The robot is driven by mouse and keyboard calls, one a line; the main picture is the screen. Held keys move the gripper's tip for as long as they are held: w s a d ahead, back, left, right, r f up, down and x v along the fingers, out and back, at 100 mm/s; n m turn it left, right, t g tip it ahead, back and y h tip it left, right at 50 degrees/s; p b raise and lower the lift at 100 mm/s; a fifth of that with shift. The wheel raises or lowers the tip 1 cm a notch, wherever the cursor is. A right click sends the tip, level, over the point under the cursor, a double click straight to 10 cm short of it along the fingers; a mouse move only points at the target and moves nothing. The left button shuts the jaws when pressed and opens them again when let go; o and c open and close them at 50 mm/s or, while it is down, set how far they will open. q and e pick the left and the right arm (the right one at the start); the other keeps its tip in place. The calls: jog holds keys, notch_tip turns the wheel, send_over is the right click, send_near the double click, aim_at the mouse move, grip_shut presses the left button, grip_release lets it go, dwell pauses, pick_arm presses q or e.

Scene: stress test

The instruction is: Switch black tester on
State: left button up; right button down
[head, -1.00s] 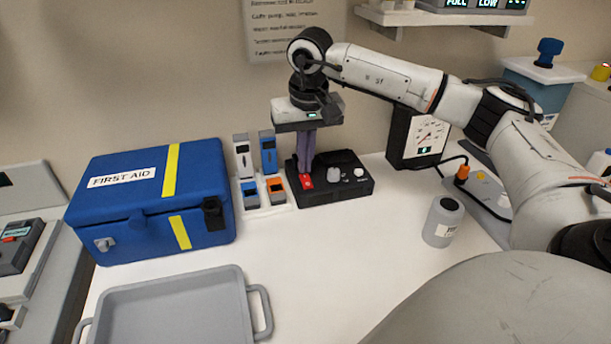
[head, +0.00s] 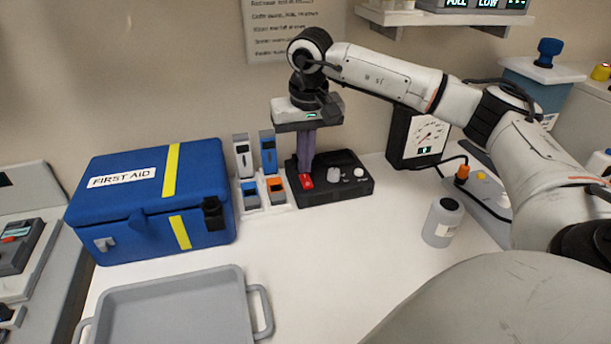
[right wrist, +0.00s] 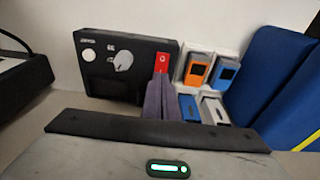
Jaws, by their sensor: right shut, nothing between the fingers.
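The black tester (head: 340,188) is a low black box standing on the white worktop against the wall. Its top carries a red switch (head: 306,182) at the left, a grey knob (head: 333,174) and a white button (head: 359,172). My right gripper (head: 305,172) points down over the red switch, its purple fingers shut together and empty. The right wrist view shows the fingertips (right wrist: 158,82) at the red switch (right wrist: 162,63), covering part of it. I cannot tell for certain whether they touch it or which way the switch is set. My left gripper is not in view.
A rack with blue, orange and white devices (head: 264,157) stands close left of the tester. Further left is a blue first aid box (head: 150,200). A grey tray (head: 175,290) lies in front. A dial gauge (head: 420,140) and a grey jar (head: 442,222) stand right. The middle worktop is clear.

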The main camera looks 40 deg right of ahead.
aim_at(305, 176)
jog(key=shift+f+b, duration=0.45)
jog(key=shift+f, duration=0.4)
dwell(0.4)
notch_tip(305, 176, up, 2)
jog(key=shift+r+p, duration=0.1)
jog(key=shift+p, duration=0.85)
notch_tip(305, 176, up, 5)
jog(key=p, duration=0.4)
